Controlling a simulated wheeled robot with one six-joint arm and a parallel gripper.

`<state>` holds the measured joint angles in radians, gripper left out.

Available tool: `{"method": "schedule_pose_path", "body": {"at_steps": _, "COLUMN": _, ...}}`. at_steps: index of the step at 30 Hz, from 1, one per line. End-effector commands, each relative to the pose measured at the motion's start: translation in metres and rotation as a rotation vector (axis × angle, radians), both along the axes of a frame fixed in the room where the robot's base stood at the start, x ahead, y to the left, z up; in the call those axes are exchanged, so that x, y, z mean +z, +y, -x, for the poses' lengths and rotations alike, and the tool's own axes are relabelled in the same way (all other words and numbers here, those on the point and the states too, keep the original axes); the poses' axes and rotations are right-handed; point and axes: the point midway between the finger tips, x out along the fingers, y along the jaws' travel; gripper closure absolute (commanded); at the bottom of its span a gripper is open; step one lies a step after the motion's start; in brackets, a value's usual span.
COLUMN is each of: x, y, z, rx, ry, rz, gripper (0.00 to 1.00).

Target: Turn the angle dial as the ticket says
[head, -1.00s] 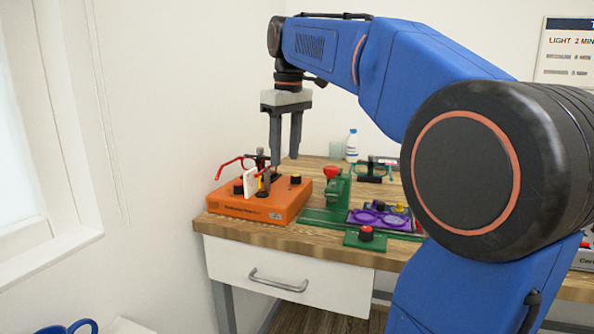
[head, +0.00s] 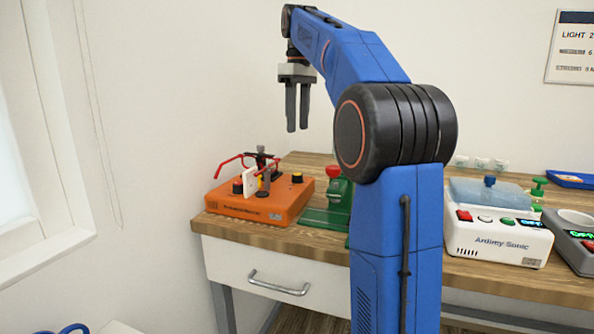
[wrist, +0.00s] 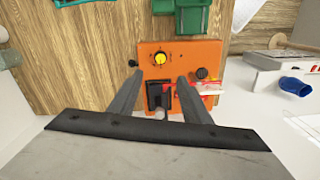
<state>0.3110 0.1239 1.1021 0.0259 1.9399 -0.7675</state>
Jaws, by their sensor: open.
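An orange box (head: 285,205) stands at the left end of the table and also shows in the wrist view (wrist: 188,50). On it are a dark knob with a yellow top (wrist: 160,57) and a black knob (wrist: 202,73). I cannot tell which is the angle dial. Red-framed glasses (head: 229,161) sit in a holder on the box, beside a white card (head: 250,183); its writing is not readable. My gripper (head: 297,130) is open and empty, well above the box.
A green device with a red knob (head: 333,171) stands right of the box, partly behind my arm. A white cleaner unit (head: 500,240) and a grey unit (head: 572,240) stand farther right. A wall notice (head: 574,55) is cut off. Air around my gripper is clear.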

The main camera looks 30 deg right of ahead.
Motion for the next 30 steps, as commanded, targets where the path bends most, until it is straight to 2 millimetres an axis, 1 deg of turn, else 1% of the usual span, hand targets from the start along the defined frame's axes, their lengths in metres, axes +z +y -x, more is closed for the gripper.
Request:
{"method": "schedule_pose_path", "body": {"at_steps": 1, "x": -0.008, "y": 0.001, "z": 0.001, "rx": 0.0, "ry": 0.003, "rz": -0.001, "gripper": 0.56}}
{"method": "schedule_pose_path", "body": {"at_steps": 18, "x": -0.107, "y": 0.004, "z": 0.003, "rx": 0.0, "ry": 0.002, "rz": 0.0, "gripper": 0.56}}
{"method": "schedule_pose_path", "body": {"at_steps": 24, "x": -0.132, "y": 0.005, "z": 0.003, "rx": 0.0, "ry": 0.001, "rz": 0.0, "gripper": 0.56}}
{"method": "schedule_pose_path", "body": {"at_steps": 30, "x": -0.144, "y": 0.005, "z": 0.003, "rx": 0.0, "ry": 0.0, "rz": 0.001, "gripper": 0.56}}
